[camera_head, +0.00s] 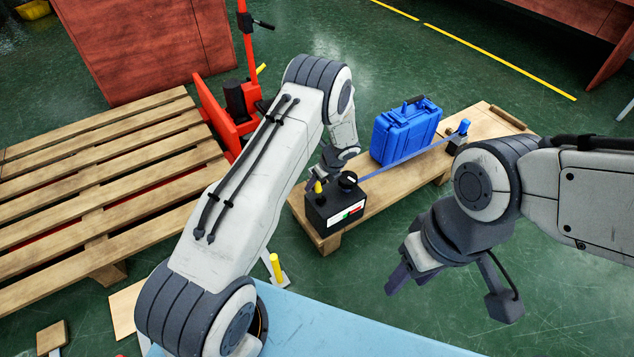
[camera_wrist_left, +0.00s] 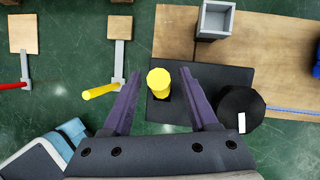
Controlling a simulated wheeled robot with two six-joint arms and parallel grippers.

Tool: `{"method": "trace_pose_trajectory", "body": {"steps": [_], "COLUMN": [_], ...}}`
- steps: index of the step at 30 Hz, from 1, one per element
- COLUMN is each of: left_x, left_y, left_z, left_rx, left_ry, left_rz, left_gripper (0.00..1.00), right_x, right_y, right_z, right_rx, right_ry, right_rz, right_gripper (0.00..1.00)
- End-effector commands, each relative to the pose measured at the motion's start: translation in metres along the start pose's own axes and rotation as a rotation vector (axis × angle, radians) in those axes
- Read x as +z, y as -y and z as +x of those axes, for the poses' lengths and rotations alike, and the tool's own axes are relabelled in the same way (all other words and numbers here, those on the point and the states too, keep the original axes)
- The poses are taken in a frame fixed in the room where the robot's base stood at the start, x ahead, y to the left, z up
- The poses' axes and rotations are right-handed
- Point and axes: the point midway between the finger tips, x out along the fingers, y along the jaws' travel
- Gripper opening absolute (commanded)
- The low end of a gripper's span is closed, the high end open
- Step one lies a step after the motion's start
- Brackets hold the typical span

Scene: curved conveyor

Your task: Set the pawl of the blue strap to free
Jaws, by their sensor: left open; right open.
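A black box (camera_head: 334,210) with a red, white and green label sits on the near end of the wooden platform. A yellow pawl lever (camera_head: 318,187) stands up from its top, beside a round black knob (camera_head: 348,180). The blue strap (camera_head: 405,156) runs from the box to a post at the far right end. My left gripper (camera_head: 325,174) is open just above the box. In the left wrist view the yellow lever (camera_wrist_left: 158,84) lies between the open fingers, apart from both. The knob (camera_wrist_left: 240,107) is right of them. My right gripper (camera_head: 450,290) is open and empty above the floor.
A blue case (camera_head: 404,131) stands on the platform (camera_head: 490,124) behind the strap. A slatted pallet (camera_head: 100,180) and a red pallet jack (camera_head: 222,120) are at left. A light blue surface (camera_head: 330,325) is in front. Another yellow handle (camera_head: 275,266) stands near it.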

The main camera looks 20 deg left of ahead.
Motion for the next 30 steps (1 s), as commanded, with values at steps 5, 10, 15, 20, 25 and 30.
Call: {"method": "trace_pose_trajectory", "body": {"steps": [5,10,15,20,25,30], "left_x": [0.0000,0.0000,-0.0001,-0.0002,-0.0003,-0.0005], "left_y": [-0.0001,-0.0002,-0.0002,-0.0004,-0.0005,-0.0006], "left_z": [-0.0002,-0.0003,-0.0003,-0.0004,-0.0004,-0.0004], "left_rx": [0.000,0.000,0.001,0.001,0.001,0.002], "left_ry": [0.000,0.000,0.000,0.000,-0.001,-0.001], "left_rz": [0.000,0.000,-0.001,-0.001,-0.001,-0.001], "left_gripper": [0.00,0.00,0.00,0.00,0.00,0.00], "right_x": [0.0000,0.0000,0.0000,0.0000,0.0000,0.0000], "right_y": [0.0000,0.0000,0.0000,0.0000,0.0000,0.0000], "right_z": [0.0000,0.0000,0.0000,-0.0001,-0.0001,-0.0001], "right_rx": [0.000,0.000,0.000,0.000,0.000,0.000], "right_ry": [0.000,0.000,0.000,0.000,0.000,0.000], "right_rz": [0.000,0.000,0.000,0.000,0.000,0.000], "right_gripper": [0.50,0.50,0.50,0.50,0.50,0.50]}}
